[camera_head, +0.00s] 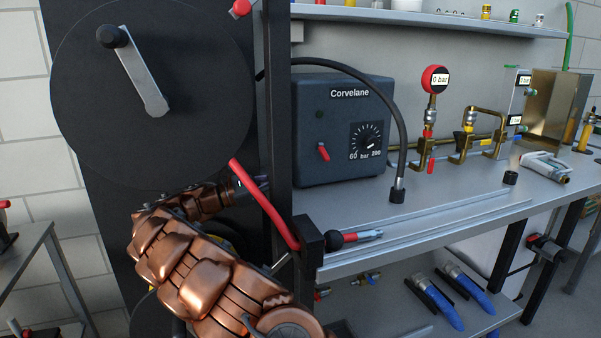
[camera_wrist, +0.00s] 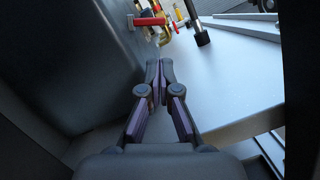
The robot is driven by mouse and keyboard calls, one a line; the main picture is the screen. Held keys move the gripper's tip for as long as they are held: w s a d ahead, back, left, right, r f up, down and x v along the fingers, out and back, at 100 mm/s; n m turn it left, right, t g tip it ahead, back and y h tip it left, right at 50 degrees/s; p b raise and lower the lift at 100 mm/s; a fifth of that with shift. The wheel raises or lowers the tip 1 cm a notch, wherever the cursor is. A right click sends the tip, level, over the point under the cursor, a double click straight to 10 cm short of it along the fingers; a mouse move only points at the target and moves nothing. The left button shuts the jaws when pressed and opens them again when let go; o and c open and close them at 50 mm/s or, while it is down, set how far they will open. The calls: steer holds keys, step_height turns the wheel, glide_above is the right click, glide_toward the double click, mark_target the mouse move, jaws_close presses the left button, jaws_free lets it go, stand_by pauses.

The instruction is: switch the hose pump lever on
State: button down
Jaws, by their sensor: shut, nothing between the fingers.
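The hose pump is a dark blue-grey box (camera_head: 318,112) marked Corvelane, standing on the bench in the head view. Its small red lever (camera_head: 323,152) is low on the front face, left of the dial (camera_head: 368,141). In the wrist view, the pump's face (camera_wrist: 85,60) fills the left side. A red lever (camera_wrist: 150,21), seemingly the pump's, juts out at top centre, ahead of the fingertips and apart from them. My gripper (camera_wrist: 160,64) is shut and empty, beside the pump's face. In the head view a black post hides its fingers.
The black post (camera_head: 277,110) stands between the head camera and my gripper. A black hose (camera_head: 397,120) arcs to the bench, ending right of the lever. Brass fittings and a red gauge (camera_head: 435,79) stand further right. The bench top (camera_head: 450,205) before the pump is mostly clear.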

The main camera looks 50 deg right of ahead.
steer(key=b+x, duration=0.1)
steer(key=x, duration=0.8)
steer(key=shift+s+d, duration=0.2)
steer(key=shift+a+r+p, duration=0.15)
steer(key=shift+r+p, duration=0.25)
steer(key=shift+p, duration=0.35)
steer(key=shift+s+f+p, duration=0.15)
steer(key=shift+s+p, duration=0.1)
steer(key=shift+p, duration=0.05)
steer(key=shift+w, duration=0.1)
steer(key=p+v, duration=0.3)
steer(key=v, duration=0.6)
steer(key=shift+w+a+f, duration=0.15)
steer(key=shift+w+a, duration=0.1)
steer(key=shift+a, duration=0.25)
steer(key=shift+d, duration=0.1)
